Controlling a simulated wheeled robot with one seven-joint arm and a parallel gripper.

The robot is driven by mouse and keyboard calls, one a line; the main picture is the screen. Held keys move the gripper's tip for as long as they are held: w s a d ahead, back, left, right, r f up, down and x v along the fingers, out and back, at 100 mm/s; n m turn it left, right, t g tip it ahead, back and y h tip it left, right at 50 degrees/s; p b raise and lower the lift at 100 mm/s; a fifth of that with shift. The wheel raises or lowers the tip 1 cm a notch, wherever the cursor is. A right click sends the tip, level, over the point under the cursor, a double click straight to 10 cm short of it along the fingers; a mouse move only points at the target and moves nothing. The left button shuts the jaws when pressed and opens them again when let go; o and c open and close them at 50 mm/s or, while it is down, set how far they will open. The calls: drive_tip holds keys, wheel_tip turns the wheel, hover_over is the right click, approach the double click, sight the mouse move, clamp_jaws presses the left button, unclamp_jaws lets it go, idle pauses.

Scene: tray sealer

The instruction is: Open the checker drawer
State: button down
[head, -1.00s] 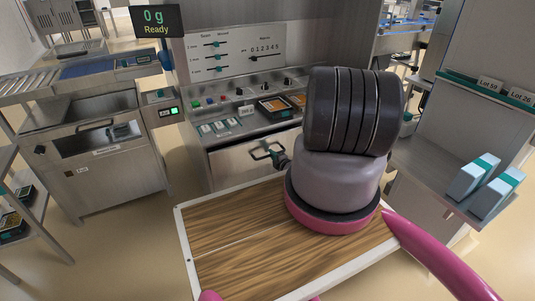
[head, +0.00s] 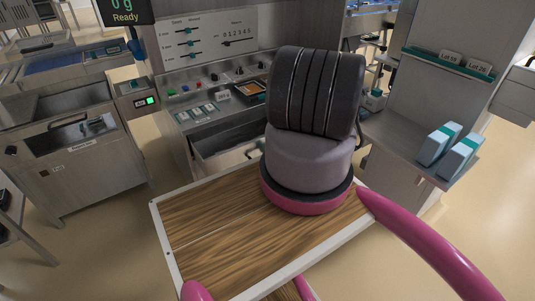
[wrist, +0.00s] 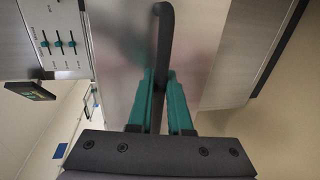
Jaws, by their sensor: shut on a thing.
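The drawer (head: 224,156) is in the metal machine under the sloped control panel, left of my arm in the head view. It seems to stand partly out, with some of its inside showing behind the front's upper edge. In the wrist view its dark bar handle (wrist: 164,25) runs down between the green fingers of my gripper (wrist: 161,76), which is shut on it. The grey metal front (wrist: 195,40) lies behind the handle. In the head view my own arm hides the gripper and the handle.
A second metal machine with a handled front (head: 75,136) stands at the left. A display (head: 124,10) reads 0 g, Ready. A shelf unit at the right holds blue-white boxes (head: 447,150). Open floor (head: 490,215) lies at the right.

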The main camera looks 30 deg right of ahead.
drive_tip(key=shift+d, duration=0.1)
drive_tip(key=c, duration=0.8)
unclamp_jaws()
drive_tip(key=shift+c, duration=0.2)
drive_tip(key=v, duration=1)
drive_tip(key=shift+s, duration=0.35)
